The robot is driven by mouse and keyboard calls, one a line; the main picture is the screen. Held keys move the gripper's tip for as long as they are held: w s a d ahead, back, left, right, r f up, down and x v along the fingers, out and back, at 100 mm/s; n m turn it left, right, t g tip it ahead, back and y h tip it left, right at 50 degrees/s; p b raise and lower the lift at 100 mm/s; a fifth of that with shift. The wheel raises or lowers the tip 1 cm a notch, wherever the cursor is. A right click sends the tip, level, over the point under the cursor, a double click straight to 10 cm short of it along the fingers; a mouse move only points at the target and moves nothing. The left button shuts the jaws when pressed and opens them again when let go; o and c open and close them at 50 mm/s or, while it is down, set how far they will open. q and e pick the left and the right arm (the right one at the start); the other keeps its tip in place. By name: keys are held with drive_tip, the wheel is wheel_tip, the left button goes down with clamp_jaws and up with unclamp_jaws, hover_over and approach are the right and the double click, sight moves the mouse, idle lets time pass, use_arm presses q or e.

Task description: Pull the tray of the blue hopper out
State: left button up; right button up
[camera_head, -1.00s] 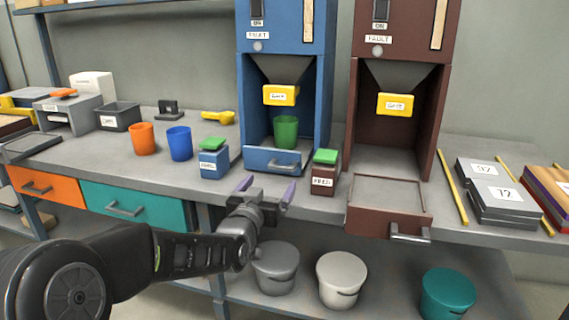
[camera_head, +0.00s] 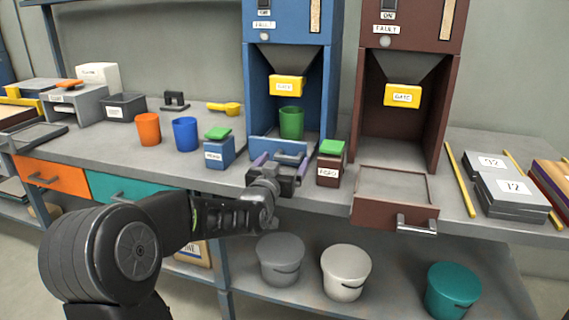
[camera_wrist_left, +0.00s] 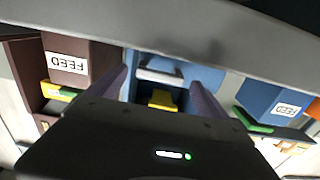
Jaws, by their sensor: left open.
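The blue hopper (camera_head: 251,100) stands at the back of the bench. Its blue tray (camera_head: 262,148) is at the bottom of the bay, with a grey handle (camera_head: 291,156) on its front. A green cup (camera_head: 291,123) stands in the bay above the tray. My left gripper (camera_head: 279,169) is open in front of the tray, with its purple fingers pointing at it. In the left wrist view the tray's handle (camera_wrist_left: 160,75) shows between the open fingers, apparently apart from them. My right gripper is not in view.
A blue feed box (camera_head: 219,152) and a brown feed box (camera_head: 329,168) stand close on either side of the gripper. The brown hopper's tray (camera_head: 395,205) sticks out at right. Orange and blue cups stand at left.

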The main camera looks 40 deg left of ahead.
use_arm(q)
drive_tip(key=shift+w+a, duration=0.1)
drive_tip(key=shift+w, duration=0.2)
clamp_jaws()
idle(0.9)
